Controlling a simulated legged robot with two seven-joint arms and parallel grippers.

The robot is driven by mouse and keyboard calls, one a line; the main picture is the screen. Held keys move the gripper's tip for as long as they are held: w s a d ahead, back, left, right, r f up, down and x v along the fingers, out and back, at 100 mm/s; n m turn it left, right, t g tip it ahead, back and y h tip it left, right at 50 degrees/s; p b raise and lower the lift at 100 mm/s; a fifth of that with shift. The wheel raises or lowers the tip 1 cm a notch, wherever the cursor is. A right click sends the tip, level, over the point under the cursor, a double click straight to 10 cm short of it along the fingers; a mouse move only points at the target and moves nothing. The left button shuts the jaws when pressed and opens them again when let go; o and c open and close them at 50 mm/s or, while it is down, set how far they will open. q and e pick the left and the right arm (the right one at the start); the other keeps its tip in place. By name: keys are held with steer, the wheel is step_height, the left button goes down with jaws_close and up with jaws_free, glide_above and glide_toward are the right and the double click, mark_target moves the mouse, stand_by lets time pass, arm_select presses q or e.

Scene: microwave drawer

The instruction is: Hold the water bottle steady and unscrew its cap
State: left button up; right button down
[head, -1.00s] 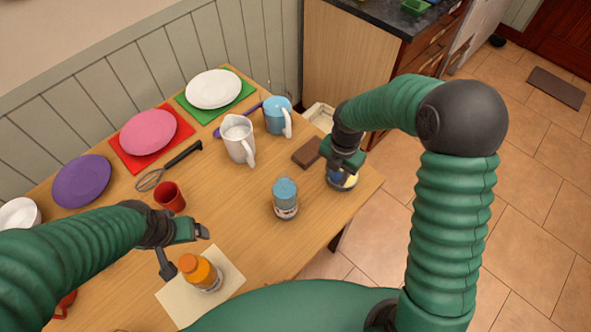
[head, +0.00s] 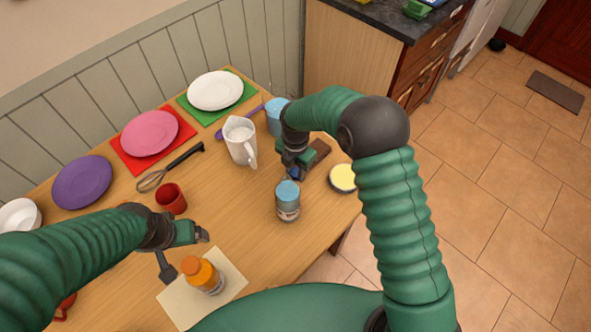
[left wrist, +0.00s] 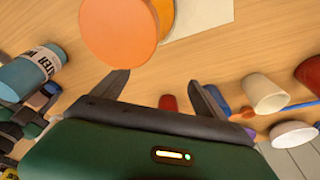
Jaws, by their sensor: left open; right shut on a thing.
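The water bottle (head: 288,203) stands upright on the table, with a light blue upper part and a printed label. It also shows in the left wrist view (left wrist: 33,72), where part of the word WATER is readable. My right gripper (head: 294,170) is just behind it in the head view, shut on a small dark blue thing (head: 291,174). I cannot tell what this thing is, or whether it touches the bottle. My left gripper (head: 187,255) is open and empty beside the orange bottle (head: 203,276), apart from the water bottle.
The orange bottle stands on a cream mat (head: 232,283). A white pitcher (head: 240,141), blue mug (head: 275,117) and red cup (head: 171,198) stand farther back. A round dish with a pale yellow top (head: 342,177) is near the right edge. Bare table lies between the two bottles.

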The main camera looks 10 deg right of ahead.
mark_target(296, 174)
steer(key=shift+s+f, duration=0.4)
steer(key=shift+f, duration=0.2)
steer(key=c, duration=1)
jaws_free()
steer(key=shift+a+f, duration=0.1)
step_height(296, 174, up, 13)
steer(key=p, duration=0.1)
steer(key=s+d+m+t, duration=0.1)
steer(key=s+d+m, duration=0.3)
steer(key=s+m, duration=0.5)
steer(key=s+d+m+t, duration=0.1)
steer(key=s+d+m, duration=0.4)
steer(key=m, duration=1.2)
steer(key=s, duration=0.4)
steer(key=shift+s, duration=0.35)
